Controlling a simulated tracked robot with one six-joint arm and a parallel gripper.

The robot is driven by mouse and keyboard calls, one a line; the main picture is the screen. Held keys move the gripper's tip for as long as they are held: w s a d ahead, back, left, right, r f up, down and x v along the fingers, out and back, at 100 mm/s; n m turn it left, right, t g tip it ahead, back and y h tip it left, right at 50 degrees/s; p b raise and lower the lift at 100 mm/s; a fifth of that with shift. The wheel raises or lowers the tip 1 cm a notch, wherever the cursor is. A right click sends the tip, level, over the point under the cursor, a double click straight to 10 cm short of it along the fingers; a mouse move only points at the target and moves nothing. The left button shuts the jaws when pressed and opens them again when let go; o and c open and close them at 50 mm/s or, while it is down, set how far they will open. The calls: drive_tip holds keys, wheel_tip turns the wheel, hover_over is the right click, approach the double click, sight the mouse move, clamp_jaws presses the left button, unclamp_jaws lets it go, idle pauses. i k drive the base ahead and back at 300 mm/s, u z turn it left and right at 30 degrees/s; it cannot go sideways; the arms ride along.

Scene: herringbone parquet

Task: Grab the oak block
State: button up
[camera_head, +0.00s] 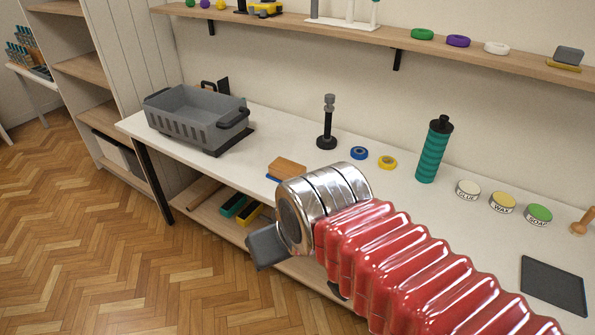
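The oak block (286,167) is a flat, light brown wooden piece on the white workbench (240,158), left of the middle of the view. A bit of blue shows at its lower left edge. My red ribbed arm comes in from the lower right and ends in a shiny metal wrist. My gripper (266,247) shows only as a dark grey part beyond the wrist, in front of the bench edge and below the block in the picture. Its fingertips cannot be told apart, and I see nothing held in it. The wrist appears just below the block.
A grey basket (200,117) stands left on the bench. A black stand (327,125), blue tape (359,153), yellow tape (388,162), teal bottle (433,150) and labelled tins (503,202) stand right of the block. A wall shelf (370,37) runs above; a lower shelf holds bins.

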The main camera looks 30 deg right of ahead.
sight(281, 169)
drive_tip(key=i, duration=0.95)
drive_tip(key=z, duration=0.05)
